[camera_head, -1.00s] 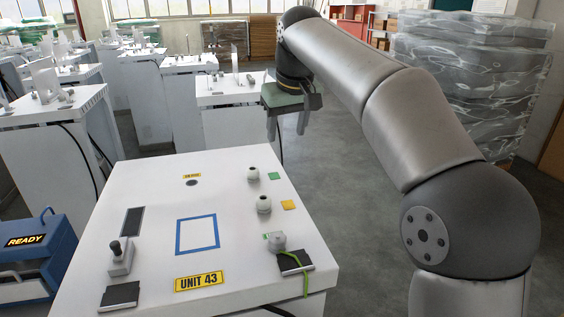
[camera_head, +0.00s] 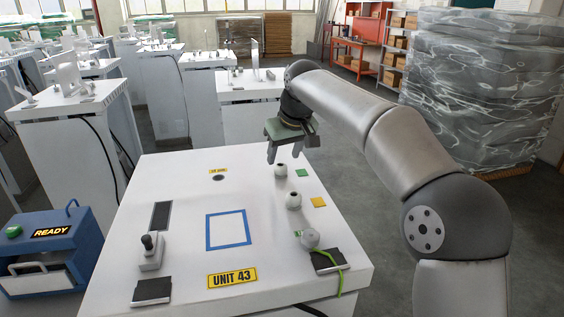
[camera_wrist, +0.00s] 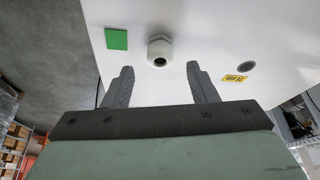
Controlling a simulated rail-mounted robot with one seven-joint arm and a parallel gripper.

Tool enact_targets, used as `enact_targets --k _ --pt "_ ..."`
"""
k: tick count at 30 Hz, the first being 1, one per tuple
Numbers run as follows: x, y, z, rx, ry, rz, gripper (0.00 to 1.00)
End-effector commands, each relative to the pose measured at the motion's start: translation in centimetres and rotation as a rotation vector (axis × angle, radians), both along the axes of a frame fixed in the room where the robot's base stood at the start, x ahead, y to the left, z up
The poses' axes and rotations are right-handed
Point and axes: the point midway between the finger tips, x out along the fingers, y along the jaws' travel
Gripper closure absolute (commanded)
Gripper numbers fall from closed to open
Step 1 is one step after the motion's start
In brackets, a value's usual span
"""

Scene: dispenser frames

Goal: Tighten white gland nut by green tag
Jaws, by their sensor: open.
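The white gland nut (camera_head: 281,170) stands on the white cabinet top near its far right, just left of a flat green tag (camera_head: 303,173). In the wrist view the nut (camera_wrist: 160,49) has a dark round opening, and the green tag (camera_wrist: 116,39) lies to its left. My gripper (camera_head: 286,153) is over the far part of the top, close to this nut. In the wrist view its two fingers (camera_wrist: 160,75) are spread and empty, with the nut centred just past the fingertips, not between them. The exact height gap is hard to tell.
A second white nut (camera_head: 294,201) sits by a yellow tag (camera_head: 319,202). A grey fitting (camera_head: 309,238) with a green-yellow cable is nearer the front edge. A joystick (camera_head: 150,251) stands front left. A blue READY box (camera_head: 50,250) is left of the cabinet.

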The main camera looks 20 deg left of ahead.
Motion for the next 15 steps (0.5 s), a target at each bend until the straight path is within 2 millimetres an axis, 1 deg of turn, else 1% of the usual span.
enact_targets --k 1,3,6,10,15 --pt "0.2 0.2 -0.8 -0.001 0.002 0.001 0.47" --pt "0.5 0.5 -1.7 -0.001 0.002 0.001 0.47" --pt "0.8 0.8 -2.7 -0.001 0.0 0.001 0.47" --pt "0.9 1.0 -3.3 0.0 -0.001 0.001 0.47" --pt "1.0 1.1 -3.5 0.001 -0.001 0.0 0.47"
